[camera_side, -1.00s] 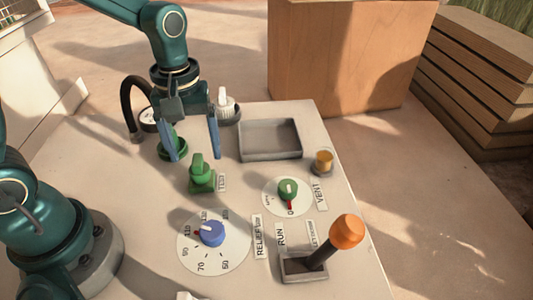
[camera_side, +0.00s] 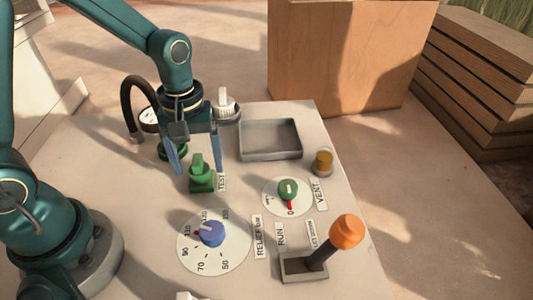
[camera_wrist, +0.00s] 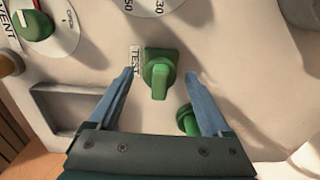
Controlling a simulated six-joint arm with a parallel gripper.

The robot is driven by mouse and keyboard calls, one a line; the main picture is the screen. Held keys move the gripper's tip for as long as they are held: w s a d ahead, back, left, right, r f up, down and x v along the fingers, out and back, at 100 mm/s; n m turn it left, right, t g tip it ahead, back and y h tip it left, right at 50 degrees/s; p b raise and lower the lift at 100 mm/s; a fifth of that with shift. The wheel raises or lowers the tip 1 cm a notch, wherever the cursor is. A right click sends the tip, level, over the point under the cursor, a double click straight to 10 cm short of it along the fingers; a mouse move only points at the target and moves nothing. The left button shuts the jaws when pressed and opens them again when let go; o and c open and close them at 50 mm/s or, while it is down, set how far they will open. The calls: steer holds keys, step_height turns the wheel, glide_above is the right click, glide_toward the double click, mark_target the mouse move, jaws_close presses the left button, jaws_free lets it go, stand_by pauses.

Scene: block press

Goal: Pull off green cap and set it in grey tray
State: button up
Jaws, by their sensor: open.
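A green cap with an upright grip (camera_side: 199,170) sits on a square green base beside the TEST label. In the wrist view the same cap (camera_wrist: 160,75) shows between and ahead of my fingertips, with a gap on both sides. My gripper (camera_side: 198,170) is open and empty, its blue fingers pointing down just behind or around the cap; the side view does not settle which. The grey tray (camera_side: 270,156) stands empty to the right of my gripper. Part of it also shows at the left of the wrist view (camera_wrist: 70,92).
A round green fitting (camera_side: 170,150) sits behind my left finger. A white-handled part (camera_side: 225,106) stands behind my gripper. A green VENT knob (camera_side: 288,189), blue RELIEF knob (camera_side: 211,233), brass part (camera_side: 323,162) and orange-topped lever (camera_side: 346,232) stand on the panel. A wooden box (camera_side: 340,60) is behind.

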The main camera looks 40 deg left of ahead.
mark_target(196, 158)
stand_by(0.3)
jaws_close()
steer(key=shift+r, duration=0.2)
steer(key=shift+r, duration=2.85)
steer(key=shift+a, duration=0.1)
